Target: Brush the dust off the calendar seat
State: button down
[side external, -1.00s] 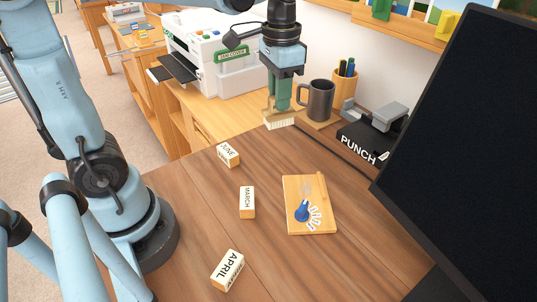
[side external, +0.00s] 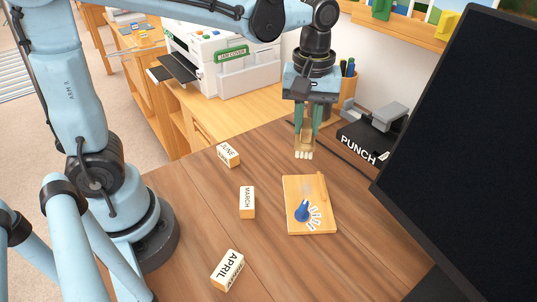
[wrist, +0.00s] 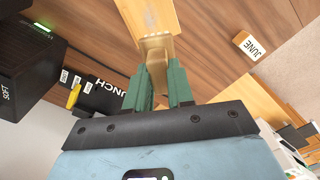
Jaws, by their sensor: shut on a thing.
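The calendar seat (side external: 318,228) is a light wooden board with a raised rail, lying on the table. It bears a pale greyish dusty patch (side external: 307,187), a blue pawn-like piece (side external: 302,211) and white arched marks. My gripper (side external: 305,128) is shut on a small brush (side external: 304,144) with pale bristles pointing down. The brush hangs behind the seat's far edge in the side view, apparently above the table. In the wrist view the brush (wrist: 156,52) shows between the green fingers, with part of the seat (wrist: 148,14) beyond it. The blue piece is out of that view.
Blocks reading JUNE (side external: 228,155), MARCH (side external: 247,202) and APRIL (side external: 228,270) lie left of the seat. A black PUNCH (side external: 362,146) and a pen cup (side external: 347,87) stand behind. A large monitor (side external: 460,150) bounds the right. Bare table surrounds the seat.

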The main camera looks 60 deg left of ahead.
aim_at(310, 149)
jog(key=shift+w+d+f+n, duration=0.1)
jog(key=shift+d+f+n, duration=0.5)
jog(key=shift+n, duration=0.4)
jog(key=shift+f, duration=2.6)
jog(key=shift+f, duration=1.25)
jog(key=shift+d, duration=0.15)
jog(key=shift+s+d, duration=0.5)
jog(key=shift+d, duration=0.25)
jog(key=shift+s+d, duration=0.5)
jog(key=shift+d, duration=0.2)
jog(key=shift+a, duration=0.1)
